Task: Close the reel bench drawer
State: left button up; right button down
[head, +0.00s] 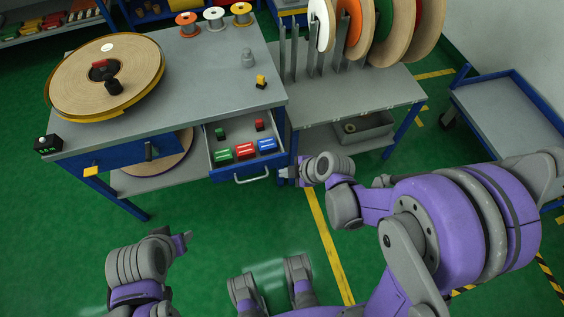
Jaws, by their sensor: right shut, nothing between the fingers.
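The reel bench (200,75) has a grey top and blue sides. Its drawer (221,174) stands pulled out at the bench's right front, showing a grey inside and a blue front with a pale bar handle (253,178). Red, green and blue items lie in the drawer. My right gripper (284,172) is shut and empty, just right of the drawer's front corner and handle; whether it touches the drawer I cannot tell. My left gripper (184,242) is low at the left, over the green floor, apart from the bench; its finger opening is unclear.
A large tape reel (105,75) lies on the bench top, with small spools (214,18) at the back. A side table (370,90) with upright reels adjoins on the right. A blue cart (515,110) stands far right. Floor before the bench is clear.

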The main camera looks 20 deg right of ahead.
aim_at(274, 163)
jog(key=shift+w+r, duration=0.1)
jog(key=shift+w, duration=1.8)
jog(key=w, duration=1.6)
jog(key=shift+w, duration=0.1)
